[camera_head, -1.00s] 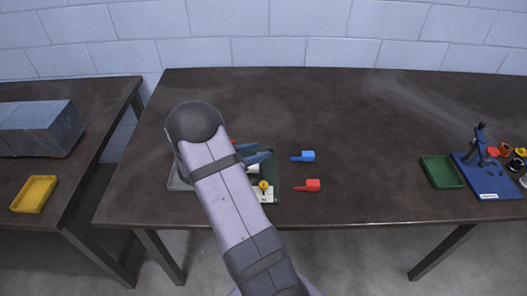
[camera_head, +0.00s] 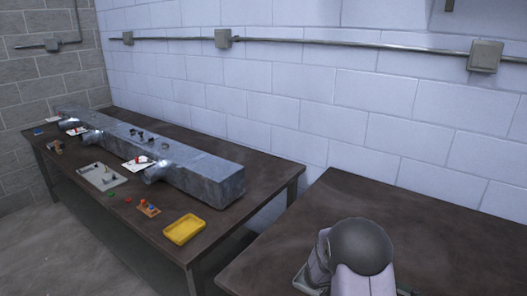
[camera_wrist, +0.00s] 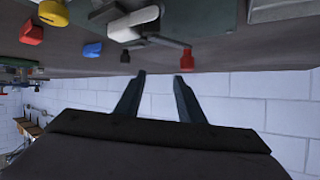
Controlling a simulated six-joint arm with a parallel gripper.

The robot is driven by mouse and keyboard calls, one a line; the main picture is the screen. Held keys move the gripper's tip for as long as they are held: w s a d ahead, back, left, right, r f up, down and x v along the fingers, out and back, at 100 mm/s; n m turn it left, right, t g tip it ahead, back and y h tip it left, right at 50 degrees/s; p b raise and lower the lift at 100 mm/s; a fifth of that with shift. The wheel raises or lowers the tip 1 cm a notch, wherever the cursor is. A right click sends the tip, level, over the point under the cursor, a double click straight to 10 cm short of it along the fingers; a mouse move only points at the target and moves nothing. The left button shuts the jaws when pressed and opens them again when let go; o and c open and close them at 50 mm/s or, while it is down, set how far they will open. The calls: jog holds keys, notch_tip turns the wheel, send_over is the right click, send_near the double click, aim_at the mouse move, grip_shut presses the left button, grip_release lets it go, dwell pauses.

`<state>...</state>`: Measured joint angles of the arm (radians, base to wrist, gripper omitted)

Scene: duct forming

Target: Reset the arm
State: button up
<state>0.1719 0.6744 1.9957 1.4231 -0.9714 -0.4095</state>
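My gripper (camera_wrist: 160,76) shows in the wrist view with its two dark fingers apart and nothing between them. The wrist picture is upside down, with the dark tabletop along the top and the white block wall below. The fingers point toward small items on the table, apart from them. In the head view only the rounded dark joint and pale link of my arm show at the lower right; the gripper is out of that view.
In the head view, a long grey metal duct (camera_head: 205,178), a yellow tray (camera_head: 184,229) and a grey tray (camera_head: 101,177) are on the left table.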

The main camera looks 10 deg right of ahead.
jog(key=w+a+r+n+t+y, duration=0.1)
jog(key=w+a+n+t+y, duration=0.5)
jog(key=a, duration=0.6)
jog(key=s+a+n+g+y, duration=0.1)
jog(key=s+a+n+y, duration=0.2)
jog(key=a, duration=0.7)
jog(key=s+a+f+n+g+y, duration=0.1)
jog(key=s+a+n+g+y, duration=0.35)
jog(key=s+a, duration=0.5)
jog(key=s+d+n+g+h, duration=0.1)
jog(key=s+d+n+g, duration=0.25)
jog(key=s, duration=1.15)
notch_tip(320, 180, down, 10)
jog(key=b, duration=1)
jog(key=shift+w+a, duration=0.15)
jog(key=shift+w, duration=0.05)
